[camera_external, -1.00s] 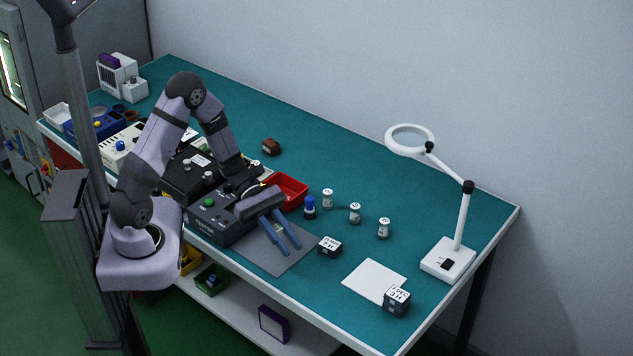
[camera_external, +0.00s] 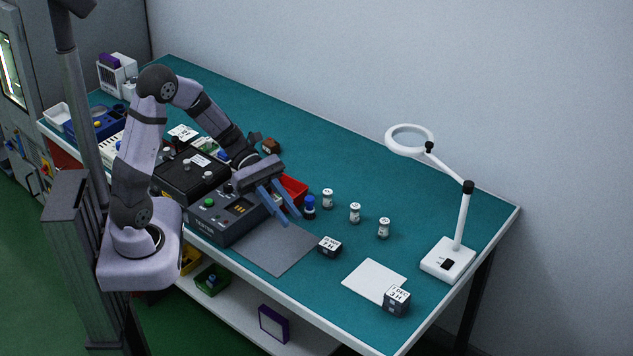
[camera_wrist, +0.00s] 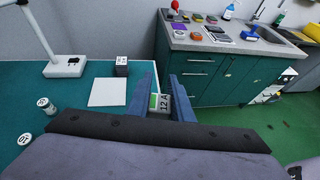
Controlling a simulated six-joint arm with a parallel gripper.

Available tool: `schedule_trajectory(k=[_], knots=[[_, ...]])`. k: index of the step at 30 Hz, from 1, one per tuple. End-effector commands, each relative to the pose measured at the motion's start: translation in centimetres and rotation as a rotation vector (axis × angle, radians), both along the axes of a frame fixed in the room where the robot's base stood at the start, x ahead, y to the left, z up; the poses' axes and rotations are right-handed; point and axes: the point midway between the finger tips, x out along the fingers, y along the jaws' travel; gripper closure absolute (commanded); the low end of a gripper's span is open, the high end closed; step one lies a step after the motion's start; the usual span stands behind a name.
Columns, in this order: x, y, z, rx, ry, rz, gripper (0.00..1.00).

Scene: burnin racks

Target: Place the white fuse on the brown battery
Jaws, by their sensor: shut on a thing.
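My gripper (camera_external: 291,221) is raised over the bench, above the grey mat and beside the red bin. In the wrist view, its two blue fingers (camera_wrist: 164,76) are shut on a small white block with a green band and the print "12 A", which looks like the white fuse (camera_wrist: 165,102). The external view does not show the fuse clearly. A small brown box, which looks like the brown battery (camera_external: 271,146), sits on the teal bench behind the red bin, apart from my gripper. It does not show in the wrist view.
The red bin (camera_external: 293,187), a blue-topped bottle (camera_external: 309,208) and several white cylinders (camera_external: 355,213) stand close by. The grey tester (camera_external: 225,218) is left of my gripper.

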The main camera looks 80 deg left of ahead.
Motion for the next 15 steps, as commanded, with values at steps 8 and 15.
schedule_trajectory(k=[8,15], knots=[[3.2,5.6,-2.3,-0.002,0.004,0.163,1.00],[6.3,13.2,-3.9,0.000,0.001,0.376,1.00]])
